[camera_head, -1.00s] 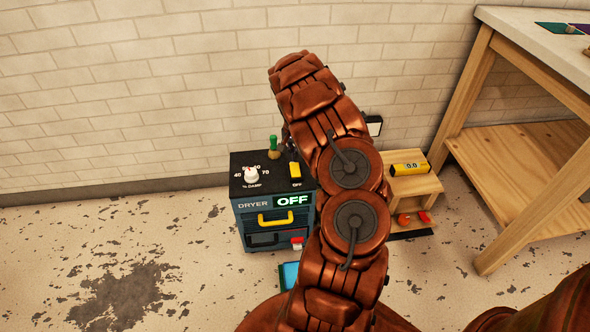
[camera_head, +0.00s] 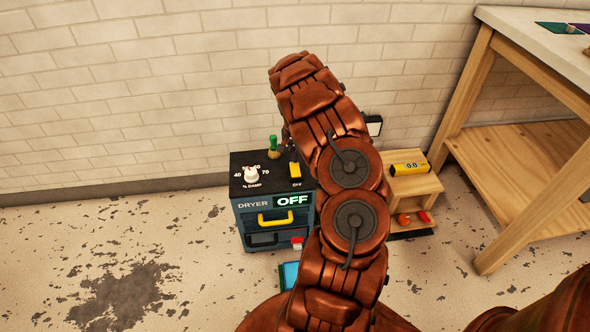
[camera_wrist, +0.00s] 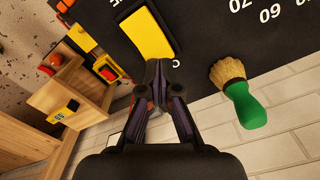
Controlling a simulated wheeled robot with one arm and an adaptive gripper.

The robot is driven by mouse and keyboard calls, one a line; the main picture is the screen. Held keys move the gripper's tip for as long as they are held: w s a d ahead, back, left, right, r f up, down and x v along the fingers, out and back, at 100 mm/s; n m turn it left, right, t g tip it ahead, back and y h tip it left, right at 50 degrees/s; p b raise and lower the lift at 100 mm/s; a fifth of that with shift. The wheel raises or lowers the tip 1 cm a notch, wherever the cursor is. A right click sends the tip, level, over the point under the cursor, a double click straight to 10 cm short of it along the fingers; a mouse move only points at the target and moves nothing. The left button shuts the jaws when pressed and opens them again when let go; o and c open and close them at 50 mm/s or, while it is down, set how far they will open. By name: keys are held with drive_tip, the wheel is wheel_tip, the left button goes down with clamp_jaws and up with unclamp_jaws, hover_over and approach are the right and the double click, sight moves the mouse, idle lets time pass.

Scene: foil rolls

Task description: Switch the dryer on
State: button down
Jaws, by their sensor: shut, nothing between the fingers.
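The dryer (camera_head: 247,218) is a dark blue-grey box on the floor against the wall, with a display (camera_head: 292,200) reading OFF. On its black top is a yellow rocker switch (camera_head: 295,171), with OFF printed in front of it. The switch also shows large in the wrist view (camera_wrist: 147,35). A white dial (camera_head: 251,174) marked % DAMP sits to its left. My gripper (camera_wrist: 160,68) is shut and empty, its fingertips close to one end of the yellow switch in the wrist view; I cannot tell whether they touch it. In the head view my arm hides most of the gripper.
A green-handled brush (camera_wrist: 243,101) stands at the dryer's back edge, close beside my gripper. A small wooden shelf (camera_head: 418,186) with a yellow device (camera_head: 409,169) stands right of the dryer. A wooden workbench (camera_head: 480,115) is farther right. The floor left of the dryer is clear.

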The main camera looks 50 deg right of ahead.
sight(294, 164)
drive_tip(key=shift+f+b, duration=0.3)
drive_tip(key=shift+f, duration=0.85)
idle(0.4)
drive_tip(key=shift+r+p, duration=0.8)
drive_tip(key=shift+r, duration=2.7)
